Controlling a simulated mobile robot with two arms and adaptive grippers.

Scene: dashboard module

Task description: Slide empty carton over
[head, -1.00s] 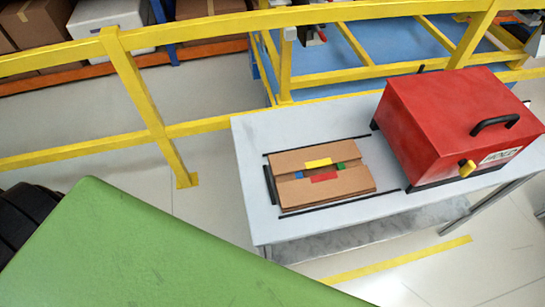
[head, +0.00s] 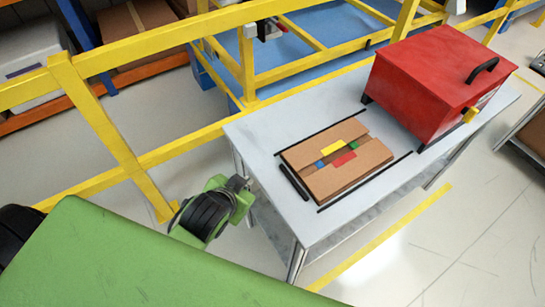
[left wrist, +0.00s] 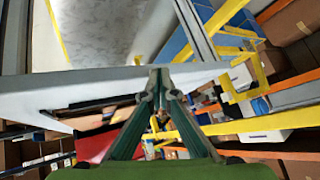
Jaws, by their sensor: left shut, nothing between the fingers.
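A flat brown carton (head: 340,178) lies on the grey table (head: 262,140) between two black guide rails. Yellow, red, blue and green patches mark its top. A short black bar (head: 294,182) lies along its left end. A red machine (head: 435,78) with a black handle and yellow knob stands at the rails' far end. My left gripper (head: 243,184) is beside the table's left edge, apart from the carton. In the left wrist view the left gripper (left wrist: 161,82) has its fingers together and empty, close to the table edge. My right gripper is not in view.
A yellow railing (head: 100,125) runs behind and left of the table. Shelves with brown boxes (head: 140,30) stand beyond it. A yellow line (head: 380,240) marks the floor in front of the table. The table's left end beside the black bar is clear.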

